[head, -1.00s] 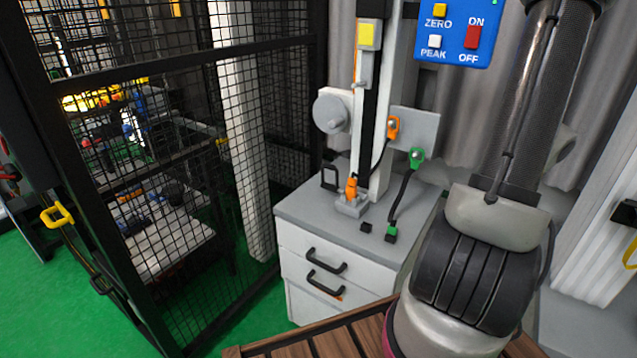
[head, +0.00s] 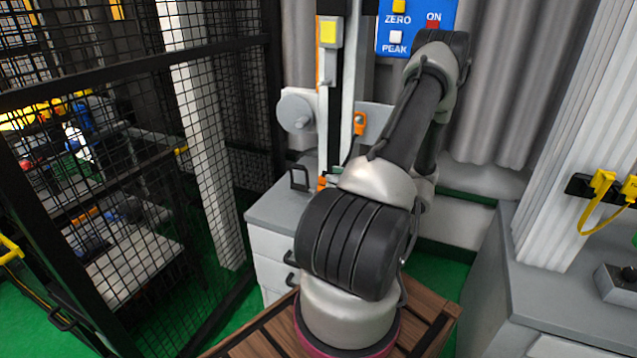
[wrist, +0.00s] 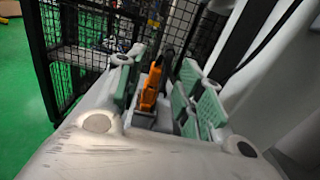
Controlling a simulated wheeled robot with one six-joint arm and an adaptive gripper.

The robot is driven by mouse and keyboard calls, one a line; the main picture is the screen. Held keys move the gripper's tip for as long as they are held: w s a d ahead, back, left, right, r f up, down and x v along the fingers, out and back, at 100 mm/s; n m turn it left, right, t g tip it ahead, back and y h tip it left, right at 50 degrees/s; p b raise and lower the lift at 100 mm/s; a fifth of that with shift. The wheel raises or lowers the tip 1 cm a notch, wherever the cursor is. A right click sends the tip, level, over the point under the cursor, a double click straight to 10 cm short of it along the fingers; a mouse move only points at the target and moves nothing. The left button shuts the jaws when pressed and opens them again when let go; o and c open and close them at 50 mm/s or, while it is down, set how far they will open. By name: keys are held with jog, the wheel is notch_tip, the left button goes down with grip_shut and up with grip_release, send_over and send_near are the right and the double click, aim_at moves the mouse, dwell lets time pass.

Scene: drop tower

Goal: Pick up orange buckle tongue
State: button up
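The orange buckle tongue (wrist: 150,87) shows in the wrist view between the green-padded fingers of my gripper (wrist: 160,70). Its orange body looks upright, with a grey block (wrist: 143,118) at its base. The fingers are spread, and a gap shows on the right side of the tongue; contact on the left cannot be told. In the head view only a sliver of the orange tongue (head: 322,184) shows at the foot of the tower, and my arm hides most of my gripper.
The tower column (head: 329,100) rises close behind the tongue. An orange fitting (head: 360,124) is on the side plate. A black mesh cage (head: 120,110) stands left. A grey cabinet (head: 270,215) bears the tower. A blue panel (head: 395,22) hangs above. Another grey bench (head: 560,305) is on the right.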

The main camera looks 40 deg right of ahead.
aim_at(323, 177)
jog(key=x, duration=0.4)
jog(key=shift+w+a+f, duration=0.15)
jog(key=shift+w+a, duration=0.15)
jog(key=c, duration=0.8)
